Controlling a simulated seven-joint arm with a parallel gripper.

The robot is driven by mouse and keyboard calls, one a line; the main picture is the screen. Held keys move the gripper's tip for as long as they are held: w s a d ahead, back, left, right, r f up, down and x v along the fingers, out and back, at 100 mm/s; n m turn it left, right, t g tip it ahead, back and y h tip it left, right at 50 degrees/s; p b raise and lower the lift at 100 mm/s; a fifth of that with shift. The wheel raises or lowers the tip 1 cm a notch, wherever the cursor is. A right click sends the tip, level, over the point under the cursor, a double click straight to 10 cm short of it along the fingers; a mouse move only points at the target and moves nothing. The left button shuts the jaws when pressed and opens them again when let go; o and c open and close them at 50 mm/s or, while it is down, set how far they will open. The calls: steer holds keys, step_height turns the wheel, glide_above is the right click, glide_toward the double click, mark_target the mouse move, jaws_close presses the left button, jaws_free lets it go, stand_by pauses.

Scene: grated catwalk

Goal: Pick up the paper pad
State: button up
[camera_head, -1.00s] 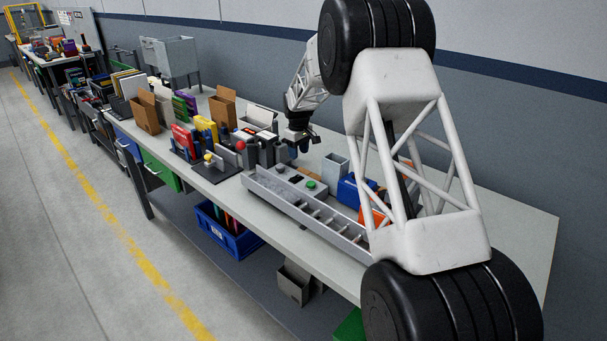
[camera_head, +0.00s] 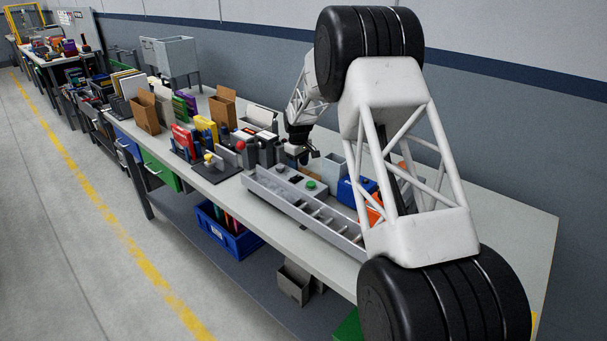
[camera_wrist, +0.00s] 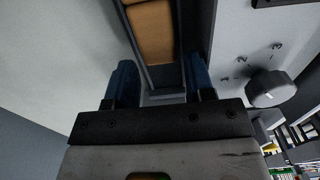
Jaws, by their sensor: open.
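My gripper (camera_head: 304,157) is low over the bench, just behind a grey control box. In the wrist view my gripper (camera_wrist: 160,72) has its two blue fingers apart. A tan, flat-faced thing (camera_wrist: 152,32) in a dark grey frame lies ahead, in line with the gap between the fingers. It may be the paper pad, but I cannot tell for sure. The fingers do not visibly grip anything. In the head view I cannot pick out the paper pad; the gripper and the clutter around it may hide it.
The grey control box with a green button (camera_head: 310,184) and a long divided tray (camera_head: 300,212) stand in front of the gripper. A knob (camera_wrist: 272,88) with numerals is right in the wrist view. A grey open bin (camera_head: 334,168) and a blue box (camera_head: 356,190) stand to the right.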

steer(key=shift+f, duration=0.8)
steer(key=c, duration=0.7)
